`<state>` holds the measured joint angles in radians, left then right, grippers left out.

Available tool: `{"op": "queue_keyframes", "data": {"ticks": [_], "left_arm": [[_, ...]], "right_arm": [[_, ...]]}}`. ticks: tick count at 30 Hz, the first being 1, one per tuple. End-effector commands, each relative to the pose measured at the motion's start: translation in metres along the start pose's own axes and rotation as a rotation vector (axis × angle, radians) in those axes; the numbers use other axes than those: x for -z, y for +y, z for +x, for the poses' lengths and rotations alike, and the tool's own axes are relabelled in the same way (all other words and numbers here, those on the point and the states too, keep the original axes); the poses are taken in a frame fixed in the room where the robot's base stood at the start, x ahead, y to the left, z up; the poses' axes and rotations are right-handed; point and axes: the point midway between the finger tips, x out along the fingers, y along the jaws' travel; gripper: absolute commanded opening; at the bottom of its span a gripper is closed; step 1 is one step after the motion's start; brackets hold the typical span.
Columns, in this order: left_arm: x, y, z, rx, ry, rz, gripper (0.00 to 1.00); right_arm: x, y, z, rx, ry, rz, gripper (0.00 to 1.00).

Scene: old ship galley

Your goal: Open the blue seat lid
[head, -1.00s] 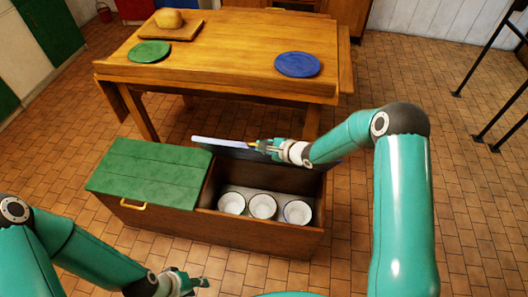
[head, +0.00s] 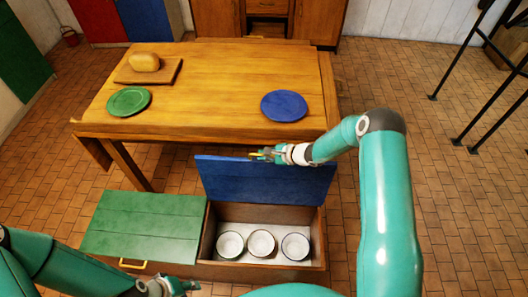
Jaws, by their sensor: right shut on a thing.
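The blue seat lid (head: 265,182) stands raised at the back of the bench's right compartment, its blue face toward me. My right gripper (head: 262,155) is at the lid's upper edge and shut on the yellow lid handle, which is mostly hidden by the fingers. The open compartment (head: 265,214) holds white bowls (head: 261,243) in a row. The green seat lid (head: 145,226) on the left is closed, with a yellow handle (head: 133,264) at its front. My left gripper (head: 178,286) is low at the bottom edge; its fingers are too small to judge.
A wooden table (head: 210,75) stands behind the bench. It carries a green plate (head: 129,101), a blue plate (head: 284,106) and a loaf (head: 145,62) on a board (head: 162,77). Black metal rails (head: 470,75) stand at the right. Tiled floor is free right of the bench.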

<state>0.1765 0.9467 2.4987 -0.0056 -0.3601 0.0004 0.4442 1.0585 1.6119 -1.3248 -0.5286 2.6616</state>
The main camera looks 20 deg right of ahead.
Motion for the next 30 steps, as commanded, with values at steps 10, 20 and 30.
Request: {"op": "queue_keyframes", "data": {"ticks": [10,20,30], "left_arm": [[0.0,0.0,0.001,0.0,-0.001,0.0,0.4],[0.0,0.0,0.0,0.0,0.0,0.0,0.4],[0.0,0.0,0.0,0.0,0.0,0.0,0.4]], "right_arm": [[0.001,0.01,0.001,-0.015,-0.002,0.007,0.0],[0.004,0.008,-0.002,-0.009,0.002,0.01,0.37],[0.006,0.004,-0.009,-0.002,0.006,0.011,0.37]]}}
